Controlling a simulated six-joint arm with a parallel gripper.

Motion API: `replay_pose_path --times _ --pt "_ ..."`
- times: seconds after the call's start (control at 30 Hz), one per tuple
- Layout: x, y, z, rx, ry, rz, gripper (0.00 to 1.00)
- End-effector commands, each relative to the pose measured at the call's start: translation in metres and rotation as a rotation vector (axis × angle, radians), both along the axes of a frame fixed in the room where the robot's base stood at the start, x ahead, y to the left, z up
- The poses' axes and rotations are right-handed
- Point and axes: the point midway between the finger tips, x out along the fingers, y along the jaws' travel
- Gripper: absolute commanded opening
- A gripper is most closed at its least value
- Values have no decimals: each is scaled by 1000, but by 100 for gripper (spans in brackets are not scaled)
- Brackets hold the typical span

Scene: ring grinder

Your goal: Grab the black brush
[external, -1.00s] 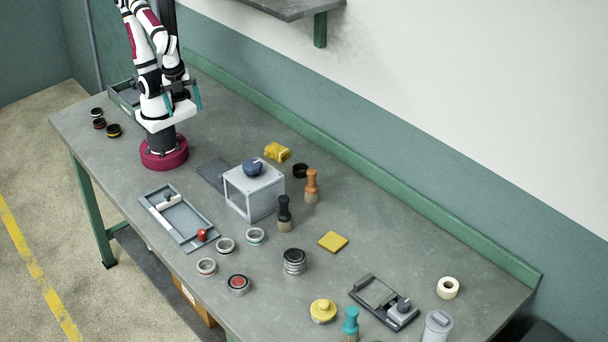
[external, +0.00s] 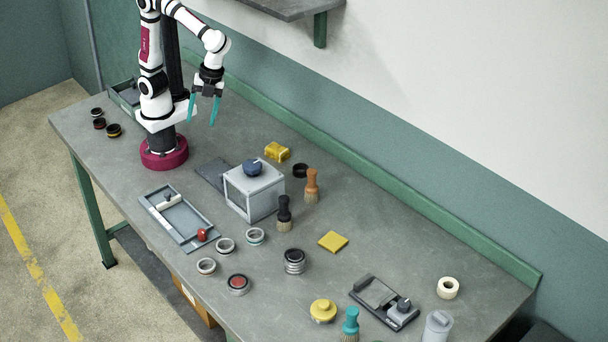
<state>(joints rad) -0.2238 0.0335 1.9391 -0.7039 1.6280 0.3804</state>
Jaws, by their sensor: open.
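The black brush (external: 284,213) stands upright on the workbench, with its dark handle up and its tan bristles down. It is just right of the grey box-shaped grinder and in front of a brush with an orange-brown handle (external: 312,186). My gripper (external: 203,122) hangs in the air over the back left of the bench, well to the left of and behind the black brush. Its two teal fingers point down, apart, with nothing between them.
The grey grinder box (external: 253,190) with a blue knob stands between my arm and the black brush. The bench along the back right is mostly clear.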

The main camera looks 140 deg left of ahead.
Motion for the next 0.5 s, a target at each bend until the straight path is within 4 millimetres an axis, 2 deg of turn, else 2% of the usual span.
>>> replay_pose_path --times 0.03,0.1,0.17,0.2,0.23,0.3,0.33,0.4,0.5 --pt "43 11 -4 -113 -11 -14 69" --pt "102 30 -14 -281 -82 -61 69" --pt "145 55 -29 -416 -180 -106 69" --pt "170 75 -42 -495 -261 -138 69" --pt "185 91 -53 -547 -329 -163 69" --pt "209 126 -80 -641 -496 -222 69" --pt "215 139 -90 -669 -568 -245 69" --pt "222 165 -112 -708 -716 -294 69" --pt "221 187 -132 -726 -863 -344 69"
